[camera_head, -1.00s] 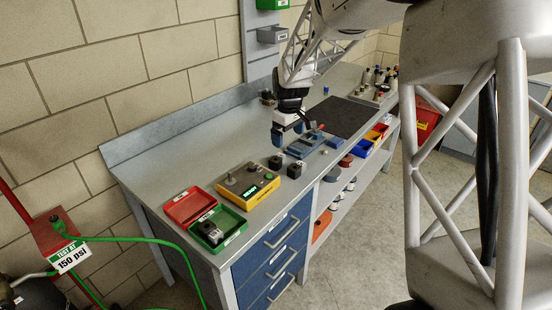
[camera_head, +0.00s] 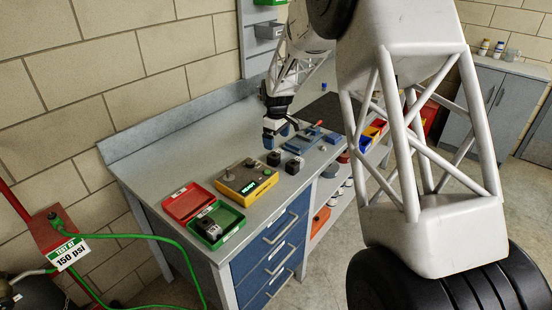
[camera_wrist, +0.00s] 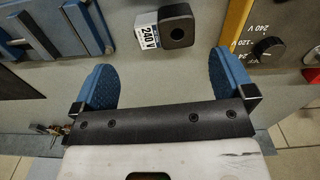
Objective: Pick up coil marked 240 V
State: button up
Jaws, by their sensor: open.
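The coil marked 240 V (camera_wrist: 178,26) is a black block with a round hole and a white label, at the top middle of the wrist view. My gripper (camera_wrist: 164,82) is open and empty, its two blue fingers spread wide below the coil in that picture and apart from it.
A yellow tester (camera_head: 246,180) with knobs stands beside the blocks. A red tray (camera_head: 188,204) and a green tray (camera_head: 233,222) holding a dark part lie at the near end. A blue fixture (camera_head: 303,142) sits on the other side. Bare bench lies toward the wall.

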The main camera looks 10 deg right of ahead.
aim_at(276, 153)
jog(key=shift+f, duration=1.25)
jog(key=shift+f, duration=0.1)
jog(key=shift+s+a+f, duration=0.1)
jog(key=shift+f, duration=1.15)
jog(key=shift+s+f, duration=0.1)
jog(key=shift+f, duration=1.15)
jog(key=shift+c, duration=0.2)
jog(key=c, duration=0.9)
jog(key=shift+r, duration=0.1)
jog(key=shift+r, duration=4.95)
